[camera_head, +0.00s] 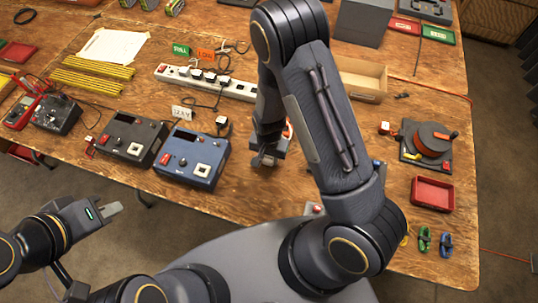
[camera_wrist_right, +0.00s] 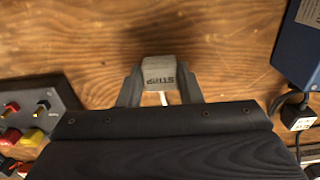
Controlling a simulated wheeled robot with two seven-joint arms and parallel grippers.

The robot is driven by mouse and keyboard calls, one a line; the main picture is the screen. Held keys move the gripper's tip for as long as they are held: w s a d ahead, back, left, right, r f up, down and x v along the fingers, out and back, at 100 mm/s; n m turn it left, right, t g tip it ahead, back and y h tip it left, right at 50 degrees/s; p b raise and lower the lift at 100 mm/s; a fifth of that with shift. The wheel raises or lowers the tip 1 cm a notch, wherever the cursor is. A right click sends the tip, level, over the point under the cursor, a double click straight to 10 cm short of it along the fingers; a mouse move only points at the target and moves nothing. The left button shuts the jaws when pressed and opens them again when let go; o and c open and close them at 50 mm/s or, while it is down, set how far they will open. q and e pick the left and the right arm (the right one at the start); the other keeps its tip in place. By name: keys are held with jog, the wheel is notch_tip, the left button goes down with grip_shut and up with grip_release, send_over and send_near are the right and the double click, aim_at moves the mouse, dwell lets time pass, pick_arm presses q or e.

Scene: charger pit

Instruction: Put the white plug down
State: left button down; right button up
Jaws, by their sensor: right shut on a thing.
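My right gripper (camera_head: 264,160) is over the table, just right of the blue box. In the right wrist view it is shut on a pale plug (camera_wrist_right: 158,72), greyish in the shade and marked with letters like "STRIP". A short white piece shows below the plug between the fingers. Bare wood lies behind the plug; whether it touches the table I cannot tell. In the head view the plug is hardly visible at the gripper. My left gripper (camera_head: 110,208) is off the table's front edge at the left, with nothing visible in it; its finger gap is not clear.
The blue box (camera_head: 190,158) and a dark box (camera_head: 132,138) stand left of my right gripper. A power strip (camera_head: 205,83) with plugs lies behind, and a wooden tray (camera_head: 362,80) farther right. A red tray (camera_head: 432,192) and orange reel (camera_head: 432,138) are at right.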

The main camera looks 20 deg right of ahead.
jog(key=o, duration=0.5)
jog(key=shift+f, duration=0.2)
jog(key=o, duration=0.5)
jog(key=shift+r, duration=0.1)
notch_tip(320, 180, up, 13)
notch_tip(320, 180, up, 13)
jog(key=n+t+y, duration=0.2)
jog(key=n+y, duration=0.1)
jog(key=y, duration=0.2)
send_over(269, 158)
jog(key=s+d, duration=0.3)
jog(key=s, duration=0.4)
jog(key=s+d+r+n+t, duration=0.1)
jog(key=s+r, duration=0.1)
jog(key=s, duration=0.2)
jog(key=s+d+r+n+t+h, duration=0.1)
jog(key=s+r+t, duration=0.1)
jog(key=s, duration=0.3)
jog(key=shift+d+r+n+t, duration=0.3)
jog(key=shift+d+r+n, duration=0.1)
jog(key=shift+r, duration=0.1)
